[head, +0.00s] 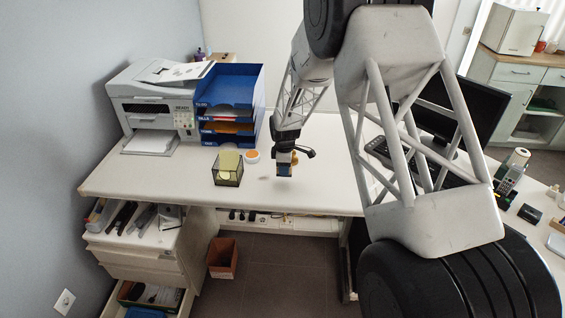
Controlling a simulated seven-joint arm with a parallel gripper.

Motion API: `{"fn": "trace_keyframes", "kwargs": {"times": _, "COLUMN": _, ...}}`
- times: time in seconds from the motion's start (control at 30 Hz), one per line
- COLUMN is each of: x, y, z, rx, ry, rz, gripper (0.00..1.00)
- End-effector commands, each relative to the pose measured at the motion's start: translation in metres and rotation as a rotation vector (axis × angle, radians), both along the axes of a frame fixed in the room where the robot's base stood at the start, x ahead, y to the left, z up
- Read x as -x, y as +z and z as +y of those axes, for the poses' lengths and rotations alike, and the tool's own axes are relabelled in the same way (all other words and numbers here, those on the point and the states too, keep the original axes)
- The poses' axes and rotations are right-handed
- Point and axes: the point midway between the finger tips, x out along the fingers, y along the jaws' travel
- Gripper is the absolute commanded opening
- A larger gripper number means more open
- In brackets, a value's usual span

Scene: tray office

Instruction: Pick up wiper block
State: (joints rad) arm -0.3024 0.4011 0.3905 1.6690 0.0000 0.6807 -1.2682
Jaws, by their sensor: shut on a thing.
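My gripper (285,152) points down over the middle of the white desk. It is shut on a small block, which I take as the wiper block (284,169). The fingers hide part of the block.
A dark mesh holder (228,171) with yellow notes stands left of my gripper, beside a small white-and-orange round item (252,156). Behind are a blue letter tray (232,90) and a printer (155,105). A monitor (440,112) stands right. The desk's front edge is close.

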Motion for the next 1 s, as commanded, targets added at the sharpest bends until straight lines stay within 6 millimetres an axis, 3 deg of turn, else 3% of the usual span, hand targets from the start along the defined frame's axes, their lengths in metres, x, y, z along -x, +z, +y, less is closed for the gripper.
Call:
{"fn": "trace_keyframes", "kwargs": {"times": 0.3, "x": 0.016, "y": 0.001, "z": -0.005, "rx": 0.0, "ry": 0.0, "rz": 0.001, "gripper": 0.04}}
{"fn": "trace_keyframes", "kwargs": {"times": 0.9, "x": 0.016, "y": 0.002, "z": -0.005, "rx": 0.0, "ry": 0.0, "rz": 0.0, "gripper": 0.04}}
{"fn": "trace_keyframes", "kwargs": {"times": 0.93, "x": 0.016, "y": 0.001, "z": -0.005, "rx": 0.0, "ry": 0.0, "rz": 0.0, "gripper": 0.27}}
{"fn": "trace_keyframes", "kwargs": {"times": 1.0, "x": 0.016, "y": 0.002, "z": -0.005, "rx": 0.0, "ry": 0.0, "rz": 0.0, "gripper": 0.16}}
